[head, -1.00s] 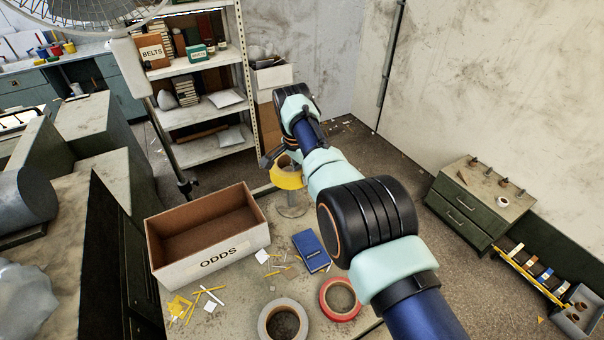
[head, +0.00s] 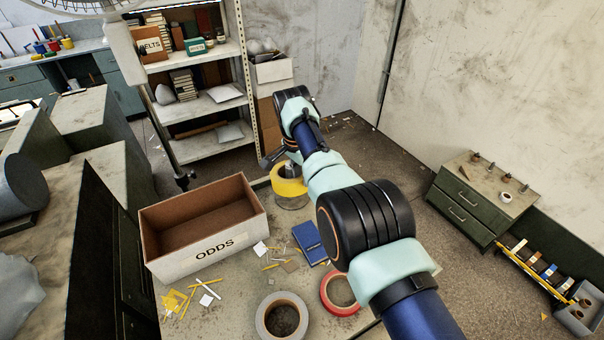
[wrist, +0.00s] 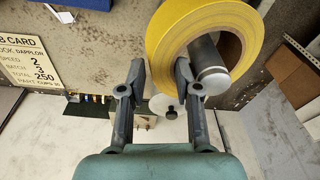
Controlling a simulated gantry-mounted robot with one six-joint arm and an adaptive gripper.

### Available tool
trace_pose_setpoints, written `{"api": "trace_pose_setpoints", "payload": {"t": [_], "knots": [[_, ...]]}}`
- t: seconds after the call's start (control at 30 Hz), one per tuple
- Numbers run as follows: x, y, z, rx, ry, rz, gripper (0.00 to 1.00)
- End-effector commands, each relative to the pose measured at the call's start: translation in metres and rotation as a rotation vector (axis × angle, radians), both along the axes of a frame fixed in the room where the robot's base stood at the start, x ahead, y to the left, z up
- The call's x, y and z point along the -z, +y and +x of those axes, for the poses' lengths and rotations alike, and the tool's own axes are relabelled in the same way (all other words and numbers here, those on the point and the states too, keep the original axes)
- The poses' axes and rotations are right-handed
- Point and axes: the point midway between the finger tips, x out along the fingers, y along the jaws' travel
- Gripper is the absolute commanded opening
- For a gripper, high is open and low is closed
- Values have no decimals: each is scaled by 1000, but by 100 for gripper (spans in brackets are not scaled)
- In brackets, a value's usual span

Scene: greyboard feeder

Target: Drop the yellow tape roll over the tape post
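The yellow tape roll (head: 289,187) is around the upper part of the metal tape post, whose top (head: 291,170) shows through its hole. In the wrist view the roll (wrist: 164,38) is at top right, with the silver post (wrist: 210,65) in its hole. The post's round base (head: 293,204) shows below the roll, so the roll appears raised above it. The head view mostly hides the gripper behind my arm.
The open ODDS box (head: 205,257) stands left of the post. A blue book (head: 310,243), a grey roll (head: 281,318), a red roll (head: 342,293) and scattered scraps lie on the near bench. A shelf rack (head: 205,105) stands behind.

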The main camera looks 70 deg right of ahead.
Motion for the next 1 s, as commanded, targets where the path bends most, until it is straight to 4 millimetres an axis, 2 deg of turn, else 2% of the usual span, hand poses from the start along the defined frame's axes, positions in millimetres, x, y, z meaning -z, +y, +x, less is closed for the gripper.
{"api": "trace_pose_setpoints", "payload": {"t": [0.03,0.1,0.37,0.47,0.57,0.8,0.9,1.0], "knots": [[0,0,0,0,0,0,46],[0,0,0,0,0,0,53],[1,0,0,-1,0,0,53],[-6,0,1,-1,-2,-2,53],[-24,2,2,-1,-5,-4,53],[-89,10,4,0,-1,-2,53],[-105,12,3,0,1,0,53],[-114,14,3,0,2,1,53]]}}
